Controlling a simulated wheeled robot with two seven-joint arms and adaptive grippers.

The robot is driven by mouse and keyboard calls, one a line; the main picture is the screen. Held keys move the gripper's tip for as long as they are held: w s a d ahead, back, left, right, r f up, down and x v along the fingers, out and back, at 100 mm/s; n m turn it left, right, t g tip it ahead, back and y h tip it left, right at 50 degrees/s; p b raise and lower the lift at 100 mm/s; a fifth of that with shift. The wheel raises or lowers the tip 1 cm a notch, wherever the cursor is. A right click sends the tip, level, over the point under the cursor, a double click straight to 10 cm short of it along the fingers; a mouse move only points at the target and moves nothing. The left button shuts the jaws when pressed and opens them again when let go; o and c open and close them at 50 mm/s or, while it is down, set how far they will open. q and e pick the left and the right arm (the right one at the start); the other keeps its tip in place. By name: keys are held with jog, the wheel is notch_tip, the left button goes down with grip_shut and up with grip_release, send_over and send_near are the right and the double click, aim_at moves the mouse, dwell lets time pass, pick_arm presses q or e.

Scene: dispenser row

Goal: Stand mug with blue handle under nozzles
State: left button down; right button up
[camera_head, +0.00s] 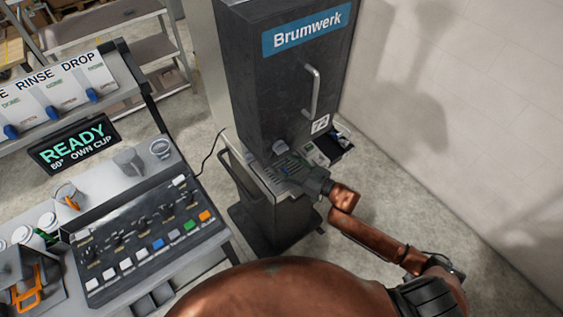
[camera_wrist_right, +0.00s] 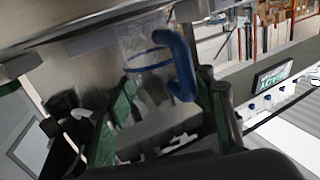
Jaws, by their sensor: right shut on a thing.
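The mug with the blue handle (camera_wrist_right: 180,66) looks clear, with a blue band, in the right wrist view. My right gripper (camera_wrist_right: 160,112) is shut on it, with green-padded fingers either side of its body. In the head view my right gripper (camera_head: 304,178) is at the drip tray (camera_head: 270,181) of the dark Brumwerk dispenser (camera_head: 285,80). A small bit of blue of the mug (camera_head: 286,170) shows over that tray, below the rounded grey nozzle part (camera_head: 280,147). I cannot tell whether the mug's base touches the tray. My left gripper is not in view.
A counter at left holds an orange-handled mug (camera_head: 67,194), a grey mug (camera_head: 128,161), a pale cup (camera_head: 160,148) and a button panel (camera_head: 150,235). A READY sign (camera_head: 73,145) stands behind. A white wall (camera_head: 440,110) is at right. A side tray (camera_head: 337,143) adjoins the dispenser.

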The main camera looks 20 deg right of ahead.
jog(key=shift+f, duration=0.35)
jog(key=o, duration=1.5)
jog(key=v, duration=1.2)
jog(key=shift+s, duration=0.1)
